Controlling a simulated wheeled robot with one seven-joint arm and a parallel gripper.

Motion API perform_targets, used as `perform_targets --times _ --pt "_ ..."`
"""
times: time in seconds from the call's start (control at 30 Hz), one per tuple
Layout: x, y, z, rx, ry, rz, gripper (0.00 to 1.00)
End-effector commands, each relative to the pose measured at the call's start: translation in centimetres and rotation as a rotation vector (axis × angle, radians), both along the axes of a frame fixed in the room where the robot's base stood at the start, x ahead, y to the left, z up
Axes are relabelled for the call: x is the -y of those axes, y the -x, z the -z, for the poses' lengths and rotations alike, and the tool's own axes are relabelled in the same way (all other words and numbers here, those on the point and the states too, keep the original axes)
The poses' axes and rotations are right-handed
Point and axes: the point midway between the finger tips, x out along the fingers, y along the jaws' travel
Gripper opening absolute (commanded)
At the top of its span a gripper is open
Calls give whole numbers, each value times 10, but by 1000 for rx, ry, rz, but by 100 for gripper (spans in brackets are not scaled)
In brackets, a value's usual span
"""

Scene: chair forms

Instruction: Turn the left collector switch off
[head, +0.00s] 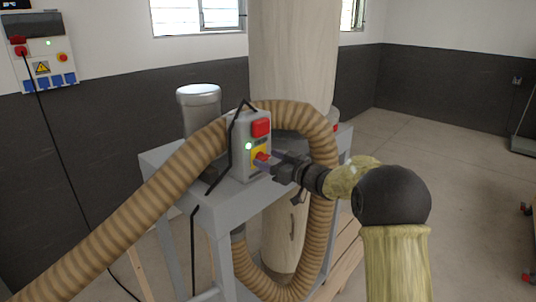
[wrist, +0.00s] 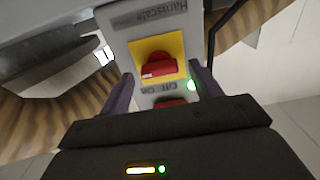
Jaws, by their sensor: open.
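The collector switch is a red rotary knob (head: 262,157) on a yellow plate, low on a grey switch box (head: 238,150). A green lamp (head: 248,146) beside it is lit, and a red button (head: 261,128) sits above. In the wrist view the box appears upside down, with the knob (wrist: 158,67) in front of my gripper (wrist: 163,88) and "Off" and "On" lettering beside it. My gripper (head: 272,160) is open, its fingers on either side of the knob region. I cannot tell whether they touch the knob.
A ribbed tan hose (head: 165,183) loops around the box, and a black cable (head: 233,125) runs by it. The box stands on a grey metal stand (head: 160,160) with a tall pale bag (head: 293,50) behind. A wall panel (head: 40,50) hangs upper left.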

Motion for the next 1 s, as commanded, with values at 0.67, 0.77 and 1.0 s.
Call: perform_targets --times 0.67,0.77,1.0 --pt "-7 -6 0 0 0 0 19" --pt "-7 -6 0 2 2 1 19" --pt "-7 -5 1 33 24 1 19"
